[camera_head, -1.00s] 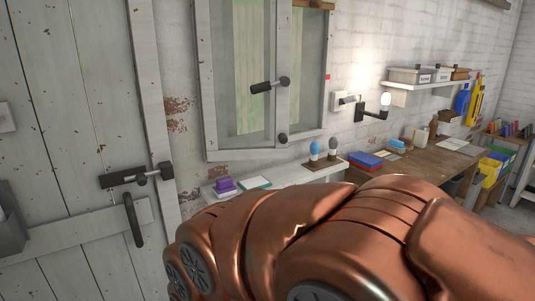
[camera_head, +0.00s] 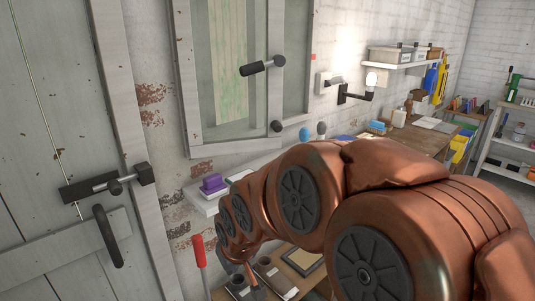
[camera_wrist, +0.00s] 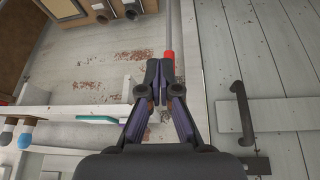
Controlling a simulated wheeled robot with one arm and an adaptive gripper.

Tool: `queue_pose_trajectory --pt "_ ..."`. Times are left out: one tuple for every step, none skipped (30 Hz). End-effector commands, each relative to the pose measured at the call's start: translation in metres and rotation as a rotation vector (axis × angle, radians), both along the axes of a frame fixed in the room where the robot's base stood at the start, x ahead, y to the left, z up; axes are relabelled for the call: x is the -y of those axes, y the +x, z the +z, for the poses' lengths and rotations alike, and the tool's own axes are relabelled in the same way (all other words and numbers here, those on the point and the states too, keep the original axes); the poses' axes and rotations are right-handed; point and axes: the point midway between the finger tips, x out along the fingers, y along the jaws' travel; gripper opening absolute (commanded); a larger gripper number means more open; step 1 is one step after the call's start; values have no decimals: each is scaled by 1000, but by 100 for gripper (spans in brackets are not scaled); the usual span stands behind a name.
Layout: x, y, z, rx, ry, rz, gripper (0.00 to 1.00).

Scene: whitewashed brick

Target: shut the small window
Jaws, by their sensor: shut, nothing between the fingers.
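The small window (camera_head: 192,100) is a pale wooden frame with glass panes, high on the brick wall in the head view. Its sash (camera_head: 275,95) carries a dark handle (camera_head: 262,66) and a dark knob (camera_head: 277,126) lower down. I cannot tell for sure how far the sash stands from its frame. My gripper (camera_wrist: 159,70) is shut and empty in the wrist view, close to a red-handled rod; I cannot tell whether they touch. In the head view my arm reaches down below the window and largely hides the gripper. The window is not recognisable in the wrist view.
A plank door (camera_head: 60,150) with a black latch and pull stands at left. Below the window is a white shelf (camera_head: 205,204) with a purple block (camera_head: 212,184). The red-handled rod (camera_head: 200,252) stands by the wall. A wall lamp (camera_head: 371,82) and workbench are at right.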

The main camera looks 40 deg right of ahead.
Motion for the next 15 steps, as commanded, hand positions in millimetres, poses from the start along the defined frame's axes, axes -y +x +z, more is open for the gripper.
queue_pose_trajectory --pt "14 13 -4 50 -8 -19 0" --pt "22 22 -4 84 -14 -27 0" --pt "33 33 -2 132 -24 -37 0" --pt "40 40 -1 165 -31 -44 0" --pt "49 48 2 202 -41 -51 0" --pt "60 57 4 248 -51 -62 0" --pt "68 64 7 285 -61 -70 0" --pt "77 70 9 317 -68 -76 0" --pt "88 79 13 366 -79 -87 0" --pt "97 84 15 400 -88 -95 0" --pt "105 89 19 437 -97 -103 0" --pt "117 95 24 484 -112 -113 0" --pt "126 99 27 519 -123 -123 0" --pt "135 103 32 557 -133 -129 0" --pt "147 107 37 603 -146 -141 0"
